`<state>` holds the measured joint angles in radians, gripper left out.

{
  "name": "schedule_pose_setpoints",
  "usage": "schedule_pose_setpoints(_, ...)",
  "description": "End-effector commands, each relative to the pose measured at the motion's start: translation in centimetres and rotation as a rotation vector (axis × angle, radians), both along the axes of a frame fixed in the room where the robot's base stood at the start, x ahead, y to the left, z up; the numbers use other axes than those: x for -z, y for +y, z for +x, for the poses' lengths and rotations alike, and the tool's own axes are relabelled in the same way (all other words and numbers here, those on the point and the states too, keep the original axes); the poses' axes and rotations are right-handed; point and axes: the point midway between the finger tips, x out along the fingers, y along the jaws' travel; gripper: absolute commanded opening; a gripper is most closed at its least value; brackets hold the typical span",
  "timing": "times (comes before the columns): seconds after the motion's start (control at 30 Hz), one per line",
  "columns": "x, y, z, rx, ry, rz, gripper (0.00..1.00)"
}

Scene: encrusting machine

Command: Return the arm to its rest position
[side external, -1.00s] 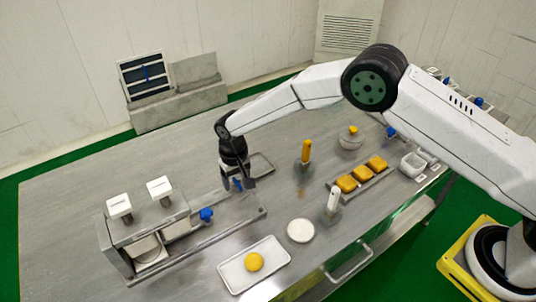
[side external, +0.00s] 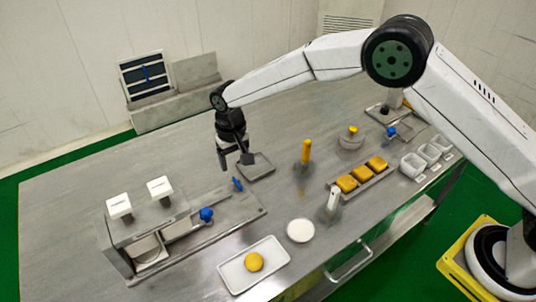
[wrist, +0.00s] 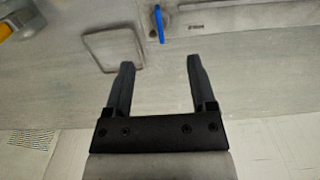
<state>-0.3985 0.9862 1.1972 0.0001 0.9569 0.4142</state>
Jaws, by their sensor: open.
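My gripper (side external: 235,160) hangs above the steel table (side external: 90,185), pointing down, behind the encrusting machine (side external: 150,230). In the wrist view my gripper (wrist: 160,75) has its two dark fingers spread apart, with nothing between them. A blue handle (side external: 238,184) on the machine's rail stands in front of and below the gripper; it also shows in the wrist view (wrist: 159,24) beyond the fingertips. A square grey plate (side external: 258,168) lies on the table just right of the gripper.
Yellow blocks (side external: 361,175) sit on a tray to the right, near an upright yellow-handled tool (side external: 306,152). The table's left back is clear.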

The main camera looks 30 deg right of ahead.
Motion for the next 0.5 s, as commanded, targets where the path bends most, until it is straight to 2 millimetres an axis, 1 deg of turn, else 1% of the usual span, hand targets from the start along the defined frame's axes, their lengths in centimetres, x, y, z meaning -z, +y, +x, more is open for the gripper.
schedule_pose_setpoints(0.17,-0.1,-0.2,0.0,0.000,-0.001,0.000,0.72)
schedule_pose_setpoints(0.27,-0.4,-0.7,-0.2,0.000,-0.005,0.002,0.72)
schedule_pose_setpoints(0.37,-1.0,-1.7,-0.5,0.001,-0.012,0.005,0.72)
schedule_pose_setpoints(0.5,-2.2,-3.8,-1.3,0.001,-0.029,0.011,0.72)
